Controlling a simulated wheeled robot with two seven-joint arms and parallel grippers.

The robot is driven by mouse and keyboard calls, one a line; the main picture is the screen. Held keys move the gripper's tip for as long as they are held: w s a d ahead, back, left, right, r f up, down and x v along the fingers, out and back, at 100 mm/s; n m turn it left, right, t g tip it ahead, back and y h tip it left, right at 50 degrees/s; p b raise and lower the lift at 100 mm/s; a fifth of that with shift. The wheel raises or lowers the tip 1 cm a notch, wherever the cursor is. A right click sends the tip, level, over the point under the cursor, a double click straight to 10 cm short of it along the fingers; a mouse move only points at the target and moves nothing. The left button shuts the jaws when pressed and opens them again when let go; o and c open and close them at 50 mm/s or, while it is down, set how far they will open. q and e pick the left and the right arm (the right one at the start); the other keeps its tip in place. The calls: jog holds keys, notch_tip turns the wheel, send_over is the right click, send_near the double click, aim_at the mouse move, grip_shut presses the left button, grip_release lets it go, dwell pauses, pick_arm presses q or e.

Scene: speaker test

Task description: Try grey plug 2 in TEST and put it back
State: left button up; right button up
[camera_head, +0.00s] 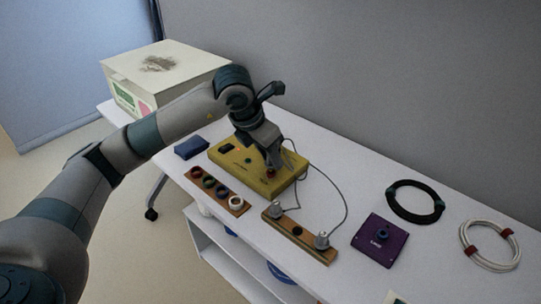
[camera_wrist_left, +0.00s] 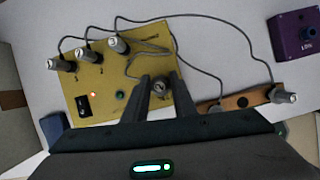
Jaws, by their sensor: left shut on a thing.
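My left gripper (camera_head: 270,167) is shut on a grey plug, over the near right part of the yellow box (camera_head: 232,165). In the left wrist view the gripper (camera_wrist_left: 160,92) has its fingers on either side of this grey plug (camera_wrist_left: 160,86), whose top seems to bear a 2. A dark red spot shows below the fingertips in the head view; I cannot tell how deep the plug sits. The wooden strip (camera_head: 282,223) holds a grey plug (camera_head: 276,210) and another grey plug (camera_head: 322,240), with an empty dark hole between them. My right gripper is not in view.
Several grey plugs (camera_wrist_left: 82,54) with cables line the yellow box's far edge. A strip of coloured rings (camera_head: 219,190), a purple LINE box (camera_head: 381,238), a black cable coil (camera_head: 415,202) and a white coil (camera_head: 490,245) lie on the table. A carton (camera_head: 165,65) stands behind.

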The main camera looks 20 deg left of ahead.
pick_arm(q)
jog(key=shift+f+b, duration=0.55)
jog(key=shift+f, duration=0.15)
jog(key=o, duration=1.2)
jog(key=shift+c, duration=0.2)
jog(key=shift+r, duration=0.2)
jog(key=shift+r+p, duration=1.95)
jog(key=shift+r, duration=1.65)
